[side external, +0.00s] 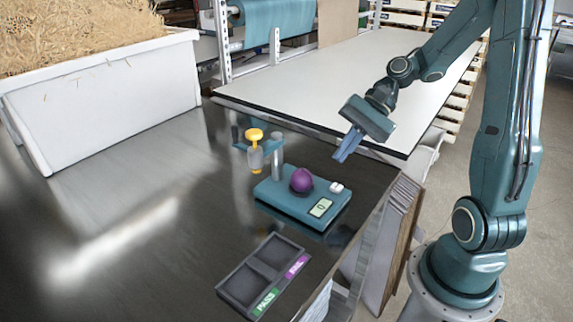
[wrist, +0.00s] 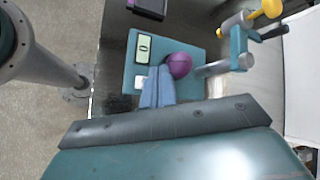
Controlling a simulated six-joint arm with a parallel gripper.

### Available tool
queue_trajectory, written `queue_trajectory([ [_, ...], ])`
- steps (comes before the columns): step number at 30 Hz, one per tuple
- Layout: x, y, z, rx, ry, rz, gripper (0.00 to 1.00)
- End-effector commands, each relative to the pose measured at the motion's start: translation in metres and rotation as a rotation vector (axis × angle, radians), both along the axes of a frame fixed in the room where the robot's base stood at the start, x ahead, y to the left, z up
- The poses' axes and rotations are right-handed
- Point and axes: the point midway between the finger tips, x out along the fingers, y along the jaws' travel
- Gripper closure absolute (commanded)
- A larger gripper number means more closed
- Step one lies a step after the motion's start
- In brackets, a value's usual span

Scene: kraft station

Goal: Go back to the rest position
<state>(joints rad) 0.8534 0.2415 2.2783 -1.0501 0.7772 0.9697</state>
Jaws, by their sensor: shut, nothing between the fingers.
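My gripper (side external: 343,151) is shut and empty, raised above the right end of the dark bench. In the wrist view its blue fingers (wrist: 158,72) are together, and their tips overlap the view of the teal device below. A purple ball (side external: 301,180) rests on the teal device (side external: 275,200), which has a small display (side external: 320,208) and a white button (side external: 337,187). The ball also shows in the wrist view (wrist: 179,64), just right of the fingertips. In the side view the gripper is up and to the right of the ball, apart from it.
A stand with a yellow knob (side external: 254,135) rises behind the device. A dark tray (side external: 238,287) with two empty compartments, labelled PASS and FAIL, lies in front. A white bin of straw (side external: 110,95) stands at the left. A white table (side external: 310,75) is behind.

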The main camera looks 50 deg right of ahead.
Motion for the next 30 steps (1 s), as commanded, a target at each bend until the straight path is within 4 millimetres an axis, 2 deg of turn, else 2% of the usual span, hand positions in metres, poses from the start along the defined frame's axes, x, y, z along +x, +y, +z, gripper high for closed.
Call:
queue_trajectory([
  [17, -0.001, 0.007, 0.002, -0.052, -0.018, 0.041, 1.0],
  [30, -0.021, 0.042, 0.024, -0.411, -0.171, 0.324, 1.0],
])
